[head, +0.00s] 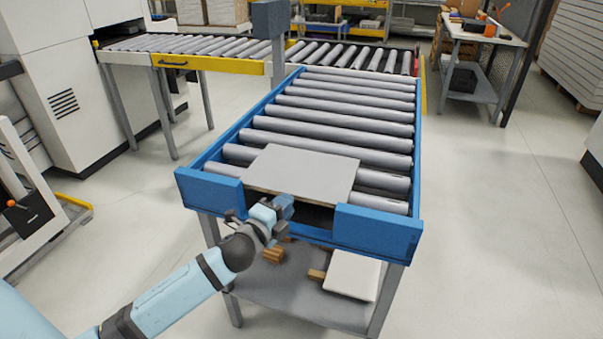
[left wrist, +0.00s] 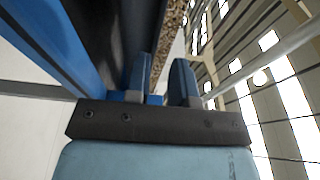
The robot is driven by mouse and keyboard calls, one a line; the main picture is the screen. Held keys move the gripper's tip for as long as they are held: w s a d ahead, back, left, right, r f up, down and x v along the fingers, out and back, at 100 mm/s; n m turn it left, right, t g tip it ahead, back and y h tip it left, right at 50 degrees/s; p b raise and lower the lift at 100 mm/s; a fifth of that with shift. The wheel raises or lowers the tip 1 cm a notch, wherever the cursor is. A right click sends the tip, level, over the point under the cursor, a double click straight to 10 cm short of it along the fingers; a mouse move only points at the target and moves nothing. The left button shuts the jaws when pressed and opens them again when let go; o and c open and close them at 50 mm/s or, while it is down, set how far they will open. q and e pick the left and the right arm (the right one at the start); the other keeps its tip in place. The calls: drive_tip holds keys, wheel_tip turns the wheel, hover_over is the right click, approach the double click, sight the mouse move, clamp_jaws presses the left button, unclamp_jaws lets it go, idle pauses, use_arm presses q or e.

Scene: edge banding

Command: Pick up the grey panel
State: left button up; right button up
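The grey panel (head: 303,170) lies flat on the rollers at the near end of the blue conveyor, its front edge over the gap between two blue end plates. My left gripper (head: 284,203) is at that gap, just in front of and slightly below the panel's front edge. My right gripper is not in view.
Blue end plates (head: 377,229) flank the gap on both sides. A lower shelf (head: 285,298) holds a pale panel (head: 352,274) and wooden blocks. Another roller conveyor (head: 200,46) crosses behind. A workbench (head: 476,37) stands back right. The floor to the right is clear.

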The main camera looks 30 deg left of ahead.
sight(298, 191)
use_arm(q)
drive_tip(key=w, duration=0.5)
drive_tip(key=shift+w+d+r, duration=0.1)
drive_tip(key=shift+w+d, duration=0.05)
drive_tip(key=shift+w, duration=0.2)
drive_tip(key=shift+r, duration=0.1)
clamp_jaws()
